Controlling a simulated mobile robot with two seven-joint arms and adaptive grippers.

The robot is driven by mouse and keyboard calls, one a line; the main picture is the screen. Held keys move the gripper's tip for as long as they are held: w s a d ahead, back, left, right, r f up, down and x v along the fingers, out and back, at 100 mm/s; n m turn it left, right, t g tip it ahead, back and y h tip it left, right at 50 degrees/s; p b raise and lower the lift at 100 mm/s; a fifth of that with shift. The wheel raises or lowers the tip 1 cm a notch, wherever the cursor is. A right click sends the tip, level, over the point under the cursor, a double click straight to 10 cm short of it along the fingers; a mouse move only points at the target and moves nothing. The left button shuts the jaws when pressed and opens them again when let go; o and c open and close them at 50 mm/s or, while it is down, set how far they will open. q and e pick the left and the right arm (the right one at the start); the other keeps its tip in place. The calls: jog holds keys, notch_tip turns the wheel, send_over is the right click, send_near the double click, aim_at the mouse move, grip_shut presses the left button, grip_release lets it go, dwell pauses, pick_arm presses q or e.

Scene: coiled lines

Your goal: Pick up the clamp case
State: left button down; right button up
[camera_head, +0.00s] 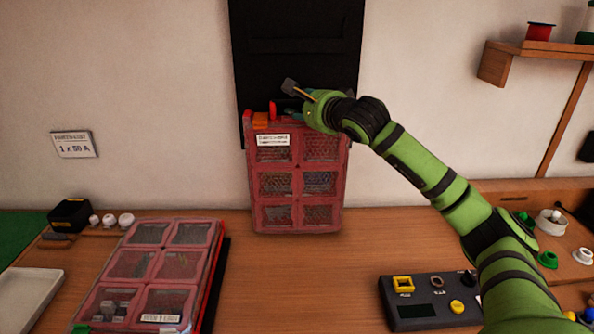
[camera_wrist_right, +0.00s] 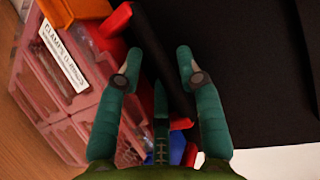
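The clamp case (camera_head: 297,180) is a red, clear-windowed case with six compartments and a white label. It stands upright at the back of the table, in front of a black panel. In the right wrist view the clamp case (camera_wrist_right: 85,95) fills the left side, its label starting with "CLAMPS". My right gripper (camera_head: 290,113) is at the case's top edge. In the wrist view its two teal fingers (camera_wrist_right: 160,65) are spread, with the case's dark back edge between them; whether they touch it is unclear. My left gripper is out of view.
A similar red case (camera_head: 152,264) lies flat at the front left, beside a white tray (camera_head: 28,298). A dark control box (camera_head: 432,300) with yellow buttons is at the front right. The black panel (camera_head: 300,40) rises behind the clamp case. The table's middle front is clear.

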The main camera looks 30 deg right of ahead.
jog(key=shift+s, duration=0.1)
jog(key=shift+c, duration=0.4)
grip_shut()
jog(key=shift+r, duration=0.5)
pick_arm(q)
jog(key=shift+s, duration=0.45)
pick_arm(e)
jog(key=shift+d, duration=0.1)
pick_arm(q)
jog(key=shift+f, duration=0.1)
